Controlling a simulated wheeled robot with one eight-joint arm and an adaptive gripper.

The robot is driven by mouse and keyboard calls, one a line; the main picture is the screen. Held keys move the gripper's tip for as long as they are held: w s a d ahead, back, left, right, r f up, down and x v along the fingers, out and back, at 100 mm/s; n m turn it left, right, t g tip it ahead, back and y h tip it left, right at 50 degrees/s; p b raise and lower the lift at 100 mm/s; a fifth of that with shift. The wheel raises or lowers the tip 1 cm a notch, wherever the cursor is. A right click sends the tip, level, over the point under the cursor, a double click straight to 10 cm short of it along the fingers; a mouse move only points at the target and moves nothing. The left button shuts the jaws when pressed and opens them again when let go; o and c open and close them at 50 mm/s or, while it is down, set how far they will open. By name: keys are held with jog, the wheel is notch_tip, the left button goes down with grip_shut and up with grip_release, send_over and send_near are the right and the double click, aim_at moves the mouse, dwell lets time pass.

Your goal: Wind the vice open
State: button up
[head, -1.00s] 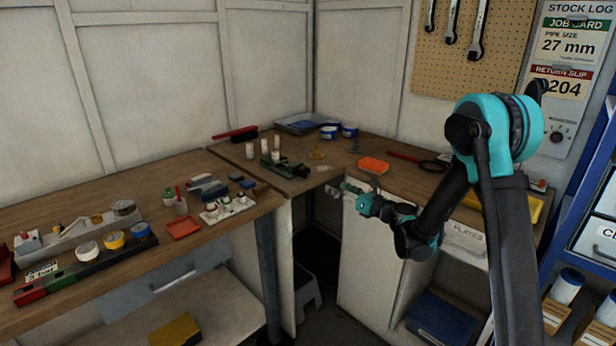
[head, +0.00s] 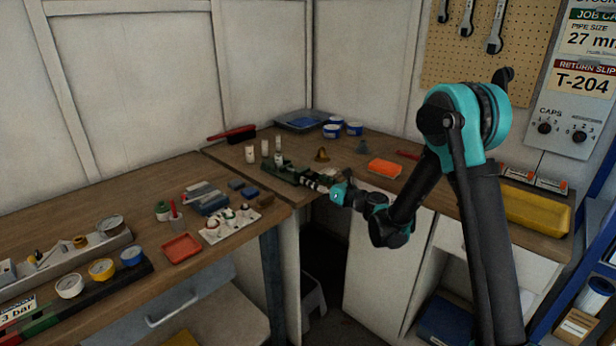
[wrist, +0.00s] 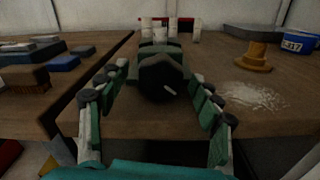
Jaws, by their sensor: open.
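The green vice (head: 283,172) stands at the front edge of the corner bench. In the wrist view the vice (wrist: 118,70) points its dark round front end (wrist: 160,78) at me, with a short pale bar on it. My gripper (head: 313,183) is open in front of the vice. In the wrist view the fingers of my gripper (wrist: 150,92) are spread to the left and right of the round end, with gaps on both sides. I cannot tell how far the jaws of the vice stand apart.
Several white cylinders (head: 250,153) stand behind the vice. A brass cone-shaped piece (wrist: 255,57) and a pale powder patch (wrist: 252,96) are to its right. Blue blocks (wrist: 64,62) lie on the left bench. An orange tray (head: 384,168) lies farther right. Open floor space lies below the bench corner.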

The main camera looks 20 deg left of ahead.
jog(key=shift+w+a, duration=0.1)
jog(key=shift+a, duration=0.15)
jog(key=shift+c, duration=0.4)
jog(key=c, duration=1.1)
jog(key=shift+n, duration=0.3)
jog(key=shift+n, duration=2.8)
